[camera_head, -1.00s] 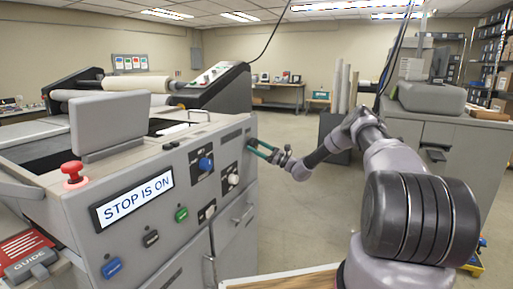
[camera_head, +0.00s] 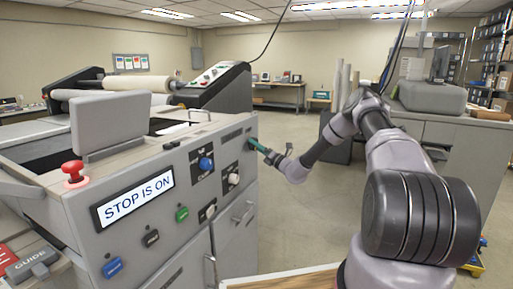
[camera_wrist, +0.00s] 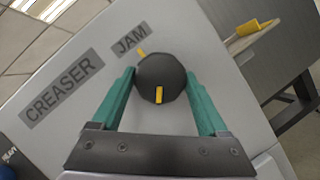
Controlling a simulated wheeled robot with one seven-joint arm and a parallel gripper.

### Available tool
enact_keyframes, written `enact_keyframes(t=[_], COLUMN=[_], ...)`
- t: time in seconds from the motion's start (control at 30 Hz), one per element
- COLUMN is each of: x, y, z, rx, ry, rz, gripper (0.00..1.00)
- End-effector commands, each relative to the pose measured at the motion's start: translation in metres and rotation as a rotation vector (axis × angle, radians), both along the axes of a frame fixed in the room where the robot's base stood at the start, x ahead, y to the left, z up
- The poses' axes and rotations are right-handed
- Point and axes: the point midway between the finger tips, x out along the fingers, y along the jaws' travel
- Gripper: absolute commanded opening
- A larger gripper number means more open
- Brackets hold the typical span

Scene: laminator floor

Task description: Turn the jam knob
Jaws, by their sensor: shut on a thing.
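The jam knob (camera_wrist: 161,70) is a round black knob with a yellow mark on its face, under a JAM label (camera_wrist: 132,38) on a grey panel in the wrist view. The knob's yellow mark is at the lower side of the picture. A small yellow tick on the panel is at the knob's upper left. My gripper (camera_wrist: 160,76) has its green fingers on both sides of the knob, shut on it. In the head view my gripper (camera_head: 257,146) is at the machine's right edge; the knob itself is hidden there.
The grey machine (camera_head: 150,225) carries a display (camera_head: 133,200) reading STOP IS ON, a red button (camera_head: 72,171), a blue knob (camera_head: 206,163) and a white knob (camera_head: 233,178). A CREASER label (camera_wrist: 64,88) is left of the knob.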

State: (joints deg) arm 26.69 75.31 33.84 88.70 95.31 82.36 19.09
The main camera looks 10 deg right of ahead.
Motion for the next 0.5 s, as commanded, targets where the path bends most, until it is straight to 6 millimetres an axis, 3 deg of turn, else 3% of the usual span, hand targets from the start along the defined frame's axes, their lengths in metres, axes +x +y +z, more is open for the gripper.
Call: enact_keyframes(t=[0.5], x=[-0.0017], y=[-0.0002], z=[-0.0007], rx=[0.165], ry=[0.234], rz=[0.000], gripper=[0.22])
